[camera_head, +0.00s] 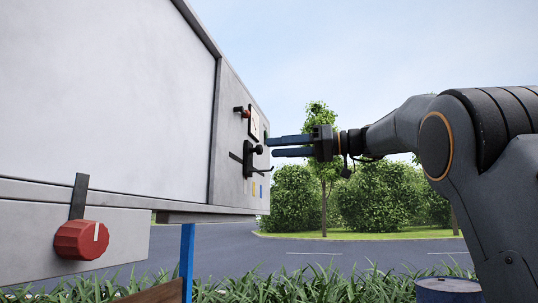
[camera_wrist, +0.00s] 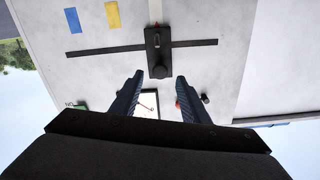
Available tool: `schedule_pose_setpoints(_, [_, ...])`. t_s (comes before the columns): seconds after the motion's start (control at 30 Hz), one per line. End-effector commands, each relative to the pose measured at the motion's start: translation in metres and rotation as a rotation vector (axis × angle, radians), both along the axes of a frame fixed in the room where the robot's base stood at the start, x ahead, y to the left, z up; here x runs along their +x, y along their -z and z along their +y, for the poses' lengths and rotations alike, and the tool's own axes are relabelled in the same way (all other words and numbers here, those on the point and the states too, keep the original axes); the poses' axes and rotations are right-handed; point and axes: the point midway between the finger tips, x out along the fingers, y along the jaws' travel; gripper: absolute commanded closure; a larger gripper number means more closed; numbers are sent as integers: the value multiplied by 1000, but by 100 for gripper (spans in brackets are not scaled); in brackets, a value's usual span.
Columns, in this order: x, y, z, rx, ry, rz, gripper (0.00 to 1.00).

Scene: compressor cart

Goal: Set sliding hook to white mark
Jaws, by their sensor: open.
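The sliding hook is a black block with a round knob on a dark straight rail. It is on the panel's right part in the head view (camera_head: 248,160) and at upper middle in the wrist view (camera_wrist: 158,52). A pale strip, seemingly the white mark (camera_wrist: 155,10), is roughly in line with the hook. Yellow (camera_wrist: 112,14) and blue (camera_wrist: 72,20) marks sit to its left in the wrist view. My gripper (camera_head: 271,147) is open and empty, its fingers pointing at the panel by the knob. In the wrist view the fingertips (camera_wrist: 159,80) lie either side of the hook's lower end; contact is unclear.
A large red dial (camera_head: 82,240) is at lower left. A blue drum (camera_head: 448,289) stands below my arm. Open air surrounds the gripper away from the panel.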

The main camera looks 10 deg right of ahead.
Motion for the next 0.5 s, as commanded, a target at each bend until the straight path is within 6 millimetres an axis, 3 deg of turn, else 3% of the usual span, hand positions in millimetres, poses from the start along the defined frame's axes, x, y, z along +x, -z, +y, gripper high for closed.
schedule_pose_setpoints(0.2, [-9, 2, -29, -1, 3, -1, 58])
schedule_pose_setpoints(0.5, [-13, 0, -35, -1, 0, 0, 58])
